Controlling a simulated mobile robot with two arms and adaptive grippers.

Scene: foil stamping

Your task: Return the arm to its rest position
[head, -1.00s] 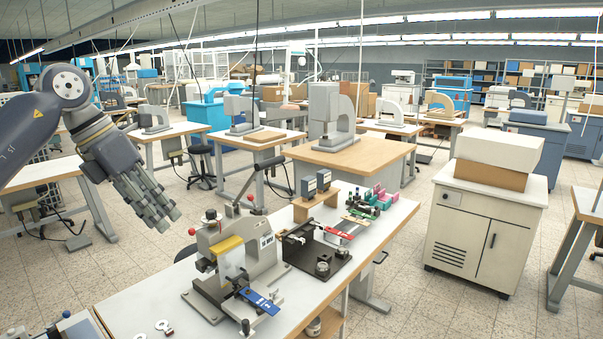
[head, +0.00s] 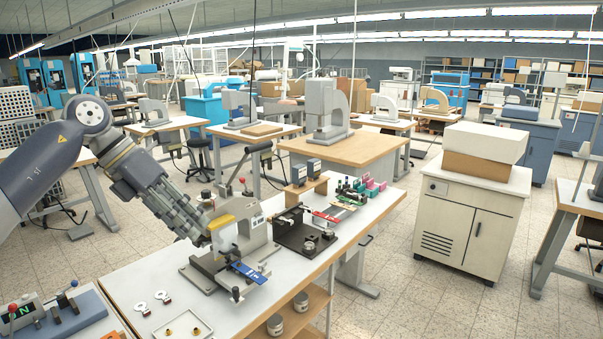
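My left arm comes in from the left, and its dark grey gripper (head: 205,238) hangs over the workbench. Its fingertips point down and right, and in the picture they overlap the left side of the foil stamping press (head: 258,238). I cannot tell whether they touch it. No object shows in the fingers, and their opening is hard to judge from here. My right gripper is not in view.
The white workbench (head: 130,275) also carries a black fixture (head: 305,238), a small tray (head: 184,329) and coloured items at its far end. A cabinet (head: 470,220) stands to the right across open floor.

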